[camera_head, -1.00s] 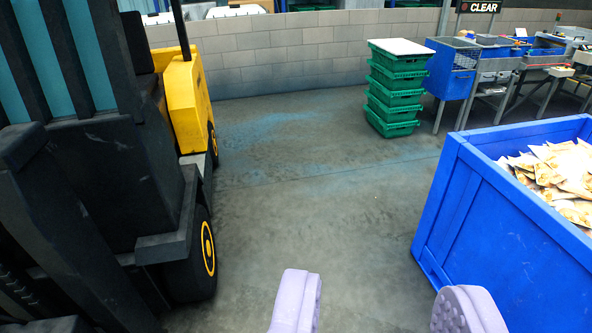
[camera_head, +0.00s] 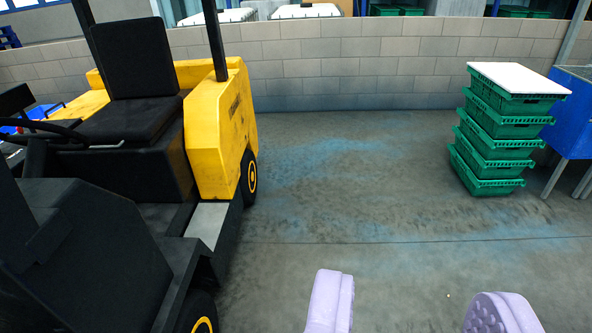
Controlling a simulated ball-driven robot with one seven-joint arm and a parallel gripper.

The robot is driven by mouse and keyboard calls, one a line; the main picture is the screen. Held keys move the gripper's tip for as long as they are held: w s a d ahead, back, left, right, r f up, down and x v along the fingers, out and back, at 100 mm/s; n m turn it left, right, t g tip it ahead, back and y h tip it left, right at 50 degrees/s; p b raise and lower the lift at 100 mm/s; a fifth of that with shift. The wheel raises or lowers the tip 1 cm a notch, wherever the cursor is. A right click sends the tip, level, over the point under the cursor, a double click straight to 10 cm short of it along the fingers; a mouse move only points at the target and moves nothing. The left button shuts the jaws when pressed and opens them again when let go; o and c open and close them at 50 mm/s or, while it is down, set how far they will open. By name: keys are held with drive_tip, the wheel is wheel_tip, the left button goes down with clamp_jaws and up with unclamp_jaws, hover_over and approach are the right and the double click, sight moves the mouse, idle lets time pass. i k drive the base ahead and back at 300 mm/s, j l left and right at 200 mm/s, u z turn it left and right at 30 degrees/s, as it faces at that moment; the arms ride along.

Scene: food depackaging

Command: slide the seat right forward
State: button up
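The seat (camera_head: 133,75) is black, with an upright backrest and a flat cushion, and is mounted on a yellow and black forklift (camera_head: 215,130) at the left. A black steering wheel (camera_head: 40,132) is in front of the seat, at the left edge. The seat's base and any rail or lever under it are hidden or too dark to tell. My gripper (camera_head: 415,310) shows as two lilac fingers at the bottom, wide apart with only floor between them. It is open, empty and well away from the seat, to its lower right.
A stack of green crates (camera_head: 497,135) with a white top stands at the right, next to a blue bin (camera_head: 574,110). A low grey block wall (camera_head: 340,68) runs across the back. The concrete floor (camera_head: 350,200) between forklift and crates is clear.

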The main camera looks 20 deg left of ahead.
sight(136, 58)
drive_tip(key=i+u, duration=0.15)
drive_tip(key=i, duration=1.05)
drive_tip(key=i+u, duration=0.15)
drive_tip(key=i, duration=1.05)
drive_tip(key=i+u, duration=0.3)
drive_tip(key=i, duration=0.25)
drive_tip(key=i+l+u, duration=0.25)
drive_tip(key=i, duration=0.3)
drive_tip(key=i+j+u, duration=0.4)
drive_tip(key=i+u, duration=0.35)
drive_tip(key=i, duration=0.2)
